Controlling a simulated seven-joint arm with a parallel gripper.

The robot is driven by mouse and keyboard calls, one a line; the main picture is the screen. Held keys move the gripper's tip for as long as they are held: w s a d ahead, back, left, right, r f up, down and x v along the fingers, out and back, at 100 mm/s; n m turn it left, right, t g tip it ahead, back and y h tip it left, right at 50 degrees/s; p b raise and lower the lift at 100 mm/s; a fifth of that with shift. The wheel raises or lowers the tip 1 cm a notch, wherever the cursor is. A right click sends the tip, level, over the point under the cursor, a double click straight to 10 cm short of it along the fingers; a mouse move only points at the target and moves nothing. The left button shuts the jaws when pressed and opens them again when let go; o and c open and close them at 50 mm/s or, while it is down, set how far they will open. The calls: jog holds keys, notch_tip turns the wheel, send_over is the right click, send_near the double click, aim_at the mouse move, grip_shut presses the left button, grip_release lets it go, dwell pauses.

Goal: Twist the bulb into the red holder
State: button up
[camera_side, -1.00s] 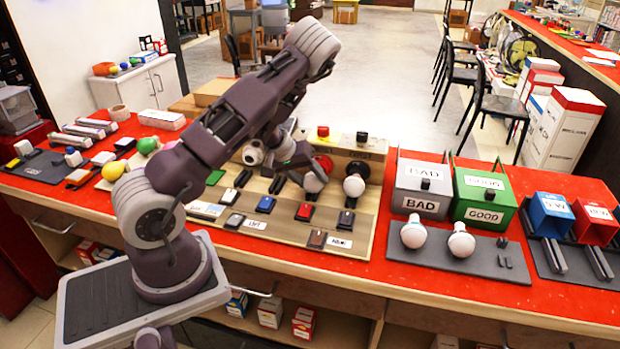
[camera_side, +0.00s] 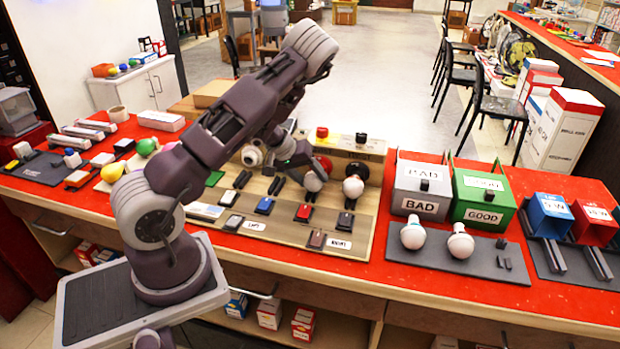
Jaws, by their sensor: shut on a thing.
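My gripper (camera_side: 303,174) is at the middle of the wooden test board, shut on a white bulb (camera_side: 314,182). The bulb is at the red holder (camera_side: 324,164), a round red socket on the board's upright back panel, which shows just behind and above the bulb. The arm and bulb hide part of the holder, so I cannot tell how deep the bulb sits. A second white bulb (camera_side: 353,187) sits in the black holder (camera_side: 355,169) to the right.
The wooden board (camera_side: 330,255) carries switches and buttons. To the right stand a grey BAD box (camera_side: 421,191) and a green GOOD box (camera_side: 484,195), with two bulbs (camera_side: 412,234) (camera_side: 461,242) on a dark plate in front. Red tabletop is clear between them and the board.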

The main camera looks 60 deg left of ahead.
jog(key=shift+w, duration=0.1)
jog(key=shift+w+g+y, duration=0.1)
jog(key=shift+g+y, duration=0.6)
jog(key=shift+w+d+r+m+g+y, duration=0.15)
jog(key=shift+m+g+y, duration=0.25)
jog(key=shift+g+y, duration=0.25)
jog(key=o, duration=1.4)
